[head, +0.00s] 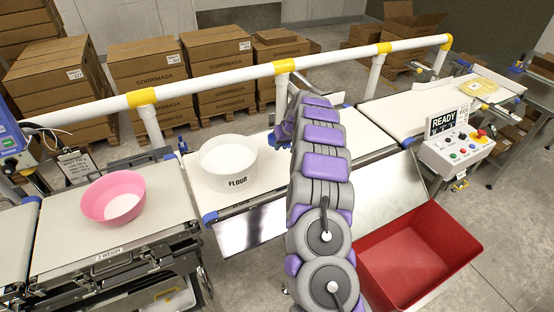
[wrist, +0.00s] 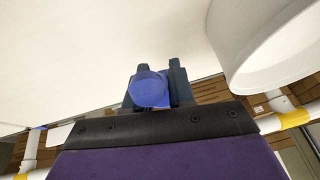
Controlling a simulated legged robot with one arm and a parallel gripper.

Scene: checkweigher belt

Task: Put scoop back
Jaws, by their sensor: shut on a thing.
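My gripper (wrist: 160,78) is shut on a blue piece, which I take to be the scoop (wrist: 150,90); only its rounded end shows between the two dark fingers. In the head view my arm hides most of the gripper and the scoop. The white tub marked FLOUR (head: 228,181) stands upright on the belt just left of my arm. The tub also shows in the wrist view (wrist: 262,60), to the right of the gripper and apart from it. A pale surface lies beyond the fingers in the wrist view.
A pink bowl (head: 113,197) sits on the left weigh section. A red bin (head: 412,258) stands at the lower right. A white and yellow rail (head: 222,80) runs behind the belt. A control box (head: 460,150) and a yellow packet (head: 478,86) are at the right. Cartons stand behind.

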